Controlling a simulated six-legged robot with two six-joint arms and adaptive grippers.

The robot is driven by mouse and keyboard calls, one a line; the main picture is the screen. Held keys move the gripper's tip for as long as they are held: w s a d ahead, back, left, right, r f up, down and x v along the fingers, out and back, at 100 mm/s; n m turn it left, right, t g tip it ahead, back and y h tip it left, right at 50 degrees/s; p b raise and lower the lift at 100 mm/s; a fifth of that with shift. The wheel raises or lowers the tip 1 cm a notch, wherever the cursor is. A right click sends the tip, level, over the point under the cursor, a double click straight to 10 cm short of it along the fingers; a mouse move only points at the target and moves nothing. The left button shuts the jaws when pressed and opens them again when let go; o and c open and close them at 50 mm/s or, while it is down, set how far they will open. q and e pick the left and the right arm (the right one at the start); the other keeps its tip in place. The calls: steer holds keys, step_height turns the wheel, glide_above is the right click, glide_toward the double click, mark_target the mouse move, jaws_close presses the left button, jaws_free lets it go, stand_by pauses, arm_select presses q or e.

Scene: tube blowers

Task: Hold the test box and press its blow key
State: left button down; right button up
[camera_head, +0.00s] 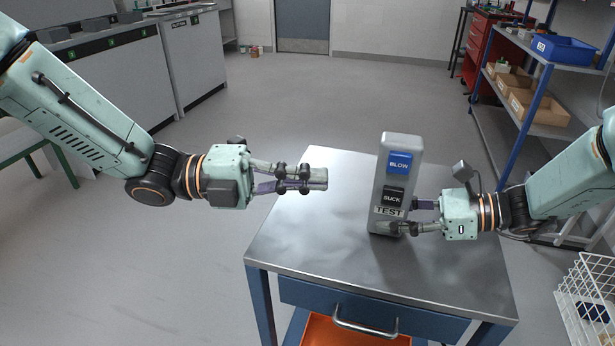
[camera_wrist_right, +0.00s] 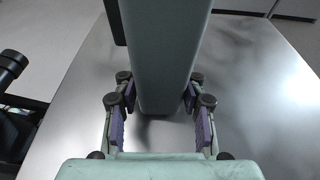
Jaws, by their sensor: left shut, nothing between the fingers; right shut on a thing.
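The grey test box (camera_head: 381,182) stands upright on the metal table (camera_head: 310,235). Its front carries a blue blow key (camera_head: 399,162) at the top, a black SUCK key (camera_head: 394,196) below it and a TEST label near the bottom. My right gripper (camera_head: 406,217) is shut on the lower part of the box from the right. In the right wrist view its fingers (camera_wrist_right: 158,105) lie on both sides of the box (camera_wrist_right: 165,50). My left gripper (camera_head: 322,179) is shut and empty, left of the box and apart from it, about level with the SUCK key.
The tabletop left of the box is clear. A drawer (camera_head: 370,308) with a handle is at the table's front. A white wire basket (camera_head: 585,285) stands at the lower right. A shelf with a blue bin (camera_head: 563,50) and cardboard boxes is behind my right arm.

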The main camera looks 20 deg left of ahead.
steer(key=o, duration=1.4)
steer(key=shift+d, duration=0.1)
